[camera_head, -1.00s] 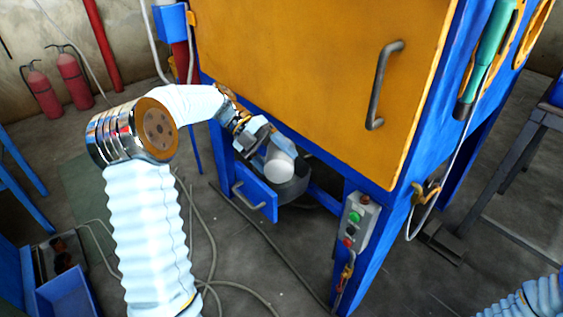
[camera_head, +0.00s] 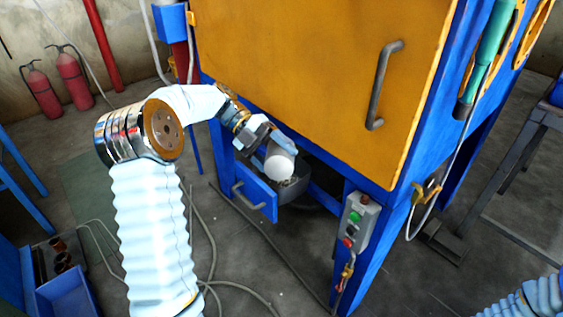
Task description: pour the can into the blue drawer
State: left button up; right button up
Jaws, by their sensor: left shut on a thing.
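My left gripper (camera_head: 262,137) is shut on a whitish-grey can (camera_head: 279,164) beneath the orange cabinet door. The can is tilted, with its lower end over the open blue drawer (camera_head: 256,197). The drawer's blue front with a grey handle faces the lower left. Inside the drawer, below the can, there is some pale grainy matter (camera_head: 290,184), too small to make out well. The gripper's fingers are partly hidden by the can and the cabinet. My right gripper is not in view; only part of my right arm shows at the lower right.
The blue cabinet has a large orange door (camera_head: 310,70) just above my left gripper. A control box (camera_head: 358,218) with buttons is on its front leg. Cables (camera_head: 210,250) lie on the floor. A blue bin (camera_head: 68,293) is at the lower left.

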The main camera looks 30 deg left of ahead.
pick_arm(q)
jog(key=shift+w+r+h, duration=0.1)
jog(key=shift+w+h, duration=0.05)
jog(key=shift+h, duration=0.15)
dwell(1.4)
jog(key=shift+a, duration=0.1)
jog(key=shift+s+f+t+y, duration=0.25)
jog(key=shift+s+t+y, duration=0.1)
jog(key=shift+y, duration=0.15)
jog(key=shift+d+m, duration=0.2)
jog(key=shift+m, duration=0.1)
